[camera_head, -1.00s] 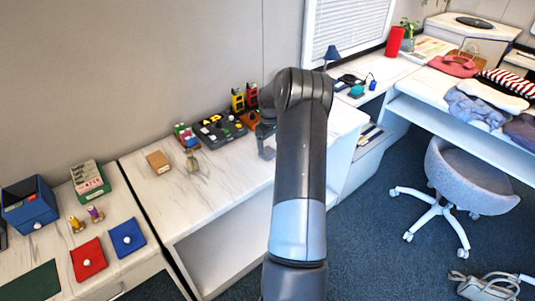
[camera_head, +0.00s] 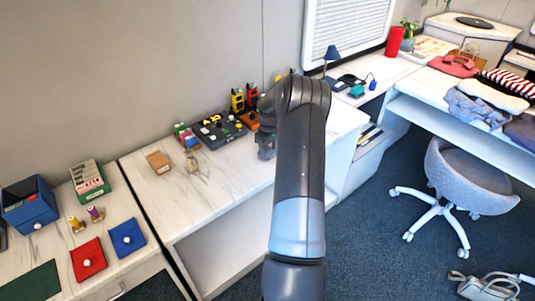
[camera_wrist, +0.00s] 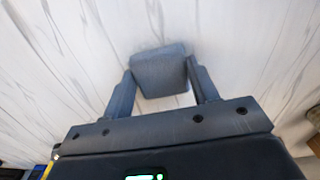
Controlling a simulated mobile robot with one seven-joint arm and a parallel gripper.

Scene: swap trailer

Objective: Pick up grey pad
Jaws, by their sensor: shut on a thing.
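The grey pad (camera_wrist: 160,72) shows in the wrist view as a small grey-blue block between the two fingers, against the white marbled counter. My gripper (camera_wrist: 162,84) is shut on it, one finger at each side of the pad. I cannot tell from the wrist view whether the pad touches the counter. In the head view my gripper (camera_head: 266,146) is at the right part of the counter, partly hidden by my arm. The pad cannot be made out clearly there.
A dark tray of coloured parts (camera_head: 220,130) stands left of my gripper, with yellow and red items (camera_head: 245,98) behind it. A brown box (camera_head: 158,162) sits farther left on the white counter (camera_head: 225,180). The counter's front part is clear.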

